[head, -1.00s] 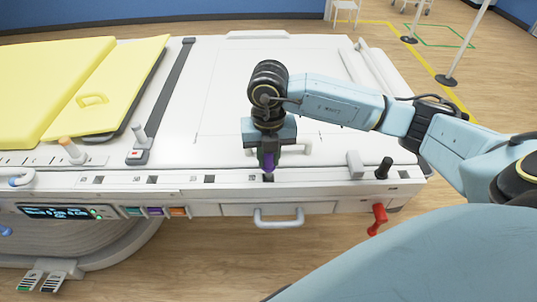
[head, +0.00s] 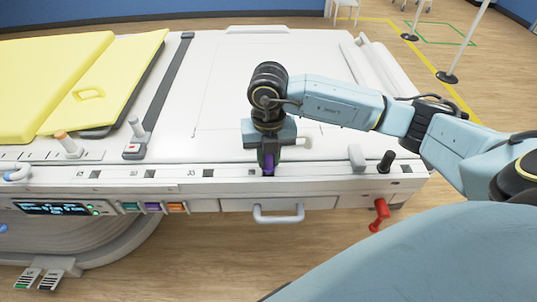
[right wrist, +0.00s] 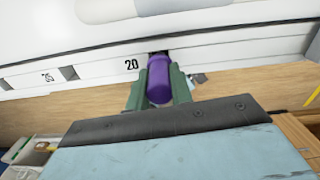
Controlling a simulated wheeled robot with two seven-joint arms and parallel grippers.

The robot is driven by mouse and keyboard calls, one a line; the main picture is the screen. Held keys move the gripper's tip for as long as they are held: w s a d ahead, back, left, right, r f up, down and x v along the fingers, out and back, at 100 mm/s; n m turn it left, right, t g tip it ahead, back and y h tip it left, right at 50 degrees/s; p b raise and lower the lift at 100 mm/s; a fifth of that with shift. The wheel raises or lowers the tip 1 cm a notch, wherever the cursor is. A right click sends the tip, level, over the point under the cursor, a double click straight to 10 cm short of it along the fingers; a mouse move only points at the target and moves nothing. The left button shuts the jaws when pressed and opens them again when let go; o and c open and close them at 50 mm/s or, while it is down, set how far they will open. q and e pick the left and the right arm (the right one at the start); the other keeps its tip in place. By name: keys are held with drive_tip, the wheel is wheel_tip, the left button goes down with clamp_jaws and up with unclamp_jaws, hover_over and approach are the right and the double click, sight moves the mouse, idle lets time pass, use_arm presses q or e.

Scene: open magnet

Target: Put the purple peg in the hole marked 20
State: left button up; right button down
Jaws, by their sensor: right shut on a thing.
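The purple peg (head: 268,165) is upright in my right gripper (head: 268,150), over the white rail along the table's front edge. In the right wrist view the green fingers of the gripper (right wrist: 158,92) are shut on the peg (right wrist: 159,80). The label 20 (right wrist: 132,65) is just left of the peg. A dark hole (right wrist: 158,53) shows partly behind the peg's far end. The peg hides most of it, and I cannot tell whether the tip is inside. My left gripper is not in view.
Other square holes (head: 207,173) line the rail to the left. A grey block (head: 356,158) and a black knob (head: 387,161) stand to the right. A drawer handle (head: 278,215) and a red lever (head: 380,213) are below. Yellow pads (head: 80,85) lie at the left.

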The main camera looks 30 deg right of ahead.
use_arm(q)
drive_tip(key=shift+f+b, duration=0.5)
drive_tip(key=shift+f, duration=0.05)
use_arm(e)
drive_tip(key=shift+f, duration=0.75)
drive_tip(key=c, duration=1.2)
unclamp_jaws()
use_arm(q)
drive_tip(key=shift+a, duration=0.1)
use_arm(e)
drive_tip(key=shift+o, duration=0.2)
wheel_tip(320, 180, up, 5)
drive_tip(key=shift+r+p, duration=0.1)
drive_tip(key=shift+p, duration=0.25)
wheel_tip(320, 180, up, 7)
drive_tip(key=shift+f+p, duration=0.15)
drive_tip(key=shift+p, duration=0.2)
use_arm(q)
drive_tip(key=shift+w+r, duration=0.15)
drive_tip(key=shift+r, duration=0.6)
use_arm(e)
drive_tip(key=shift+r, duration=0.75)
